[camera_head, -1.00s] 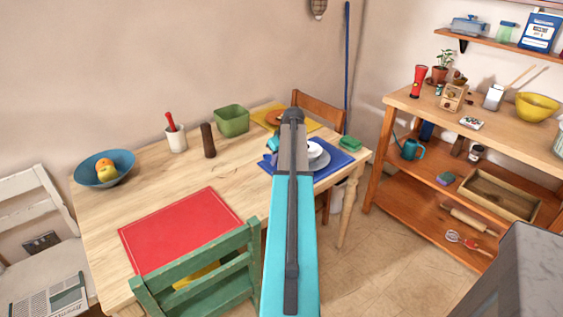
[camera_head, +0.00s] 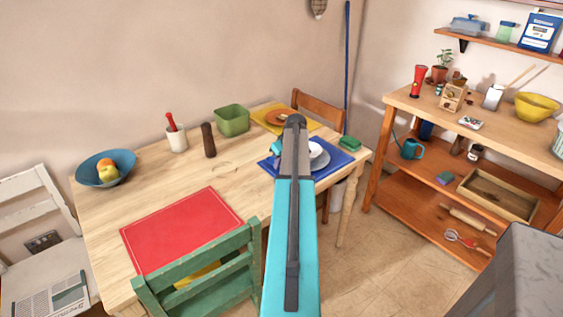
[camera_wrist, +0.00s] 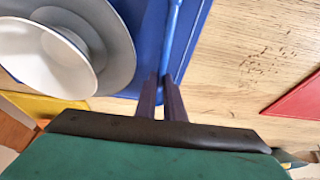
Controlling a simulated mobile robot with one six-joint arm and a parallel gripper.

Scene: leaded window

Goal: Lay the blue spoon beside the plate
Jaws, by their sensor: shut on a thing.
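In the wrist view my gripper (camera_wrist: 160,98) is shut on the blue spoon (camera_wrist: 172,38), whose thin handle runs up from between the fingertips. The spoon is over the blue mat (camera_wrist: 150,50), near its edge; I cannot tell whether it touches the mat. The grey-white plate (camera_wrist: 122,72) lies to the left of the spoon, apart from it, with a white bowl (camera_wrist: 40,62) on it. In the head view the plate (camera_head: 321,160) and blue mat (camera_head: 340,165) show partly behind my arm, which hides the spoon there.
A red mat (camera_head: 182,230) lies at the table's near side. A yellow mat (camera_head: 268,120) with an orange-brown plate lies beyond. A green box (camera_head: 232,120) stands at the back. Bare wood (camera_head: 130,200) lies between.

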